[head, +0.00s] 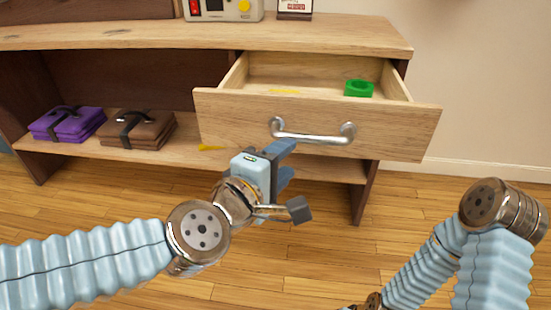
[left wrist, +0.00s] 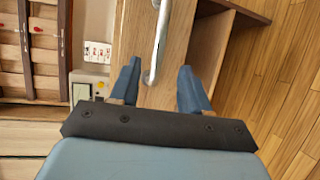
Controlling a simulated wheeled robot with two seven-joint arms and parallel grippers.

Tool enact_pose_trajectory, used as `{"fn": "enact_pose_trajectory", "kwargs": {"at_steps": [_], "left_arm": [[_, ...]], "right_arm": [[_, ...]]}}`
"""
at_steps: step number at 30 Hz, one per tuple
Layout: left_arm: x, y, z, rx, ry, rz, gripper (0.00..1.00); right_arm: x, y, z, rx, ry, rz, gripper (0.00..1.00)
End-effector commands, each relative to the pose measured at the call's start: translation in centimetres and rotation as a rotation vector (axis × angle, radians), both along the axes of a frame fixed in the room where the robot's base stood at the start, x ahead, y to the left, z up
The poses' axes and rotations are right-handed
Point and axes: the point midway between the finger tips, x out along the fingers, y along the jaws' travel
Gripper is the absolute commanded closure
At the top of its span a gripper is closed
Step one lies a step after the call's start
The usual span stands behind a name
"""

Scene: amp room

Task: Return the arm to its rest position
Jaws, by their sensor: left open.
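My left arm (head: 90,262) reaches in from the left. Its left gripper (head: 284,163) is open and empty, just in front of and below the open drawer's front. In the left wrist view the two blue fingers of the left gripper (left wrist: 160,80) stand apart. The silver drawer handle (head: 312,134) shows between and beyond them in the left wrist view (left wrist: 158,40); I see no grip on it. My right arm (head: 493,260) is folded at the right, and its gripper is out of the picture.
Purple (head: 66,124) and brown (head: 137,129) folded bundles lie on the lower shelf. A device (head: 222,9) stands on top. The floor (head: 320,255) is clear.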

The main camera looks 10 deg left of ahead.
Motion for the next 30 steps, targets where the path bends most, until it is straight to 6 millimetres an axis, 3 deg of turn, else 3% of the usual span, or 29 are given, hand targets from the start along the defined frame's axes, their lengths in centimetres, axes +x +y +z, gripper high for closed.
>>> {"fn": "enact_pose_trajectory", "kwargs": {"at_steps": [7, 23, 26, 29, 30], "left_arm": [[-2.2, 0.9, 0.5, 0.000, 0.000, 0.000, 0.54], [-1.7, 0.9, 0.0, 0.023, 0.013, -0.002, 0.54], [0.3, 1.1, -2.2, 0.117, 0.064, -0.014, 0.54], [3.3, 1.5, -6.9, 0.286, 0.155, -0.059, 0.54], [4.3, 1.9, -9.5, 0.364, 0.200, -0.090, 0.54]], "right_arm": [[0.0, -0.1, 0.7, -0.002, -0.002, -0.002, 0.57], [0.0, -0.1, 1.0, -0.002, -0.002, -0.002, 0.57], [0.0, 0.0, 1.9, -0.002, -0.002, -0.001, 0.57], [0.0, 0.0, 3.4, -0.001, -0.002, 0.001, 0.57], [0.0, 0.1, 4.1, -0.001, -0.002, 0.001, 0.57]]}}
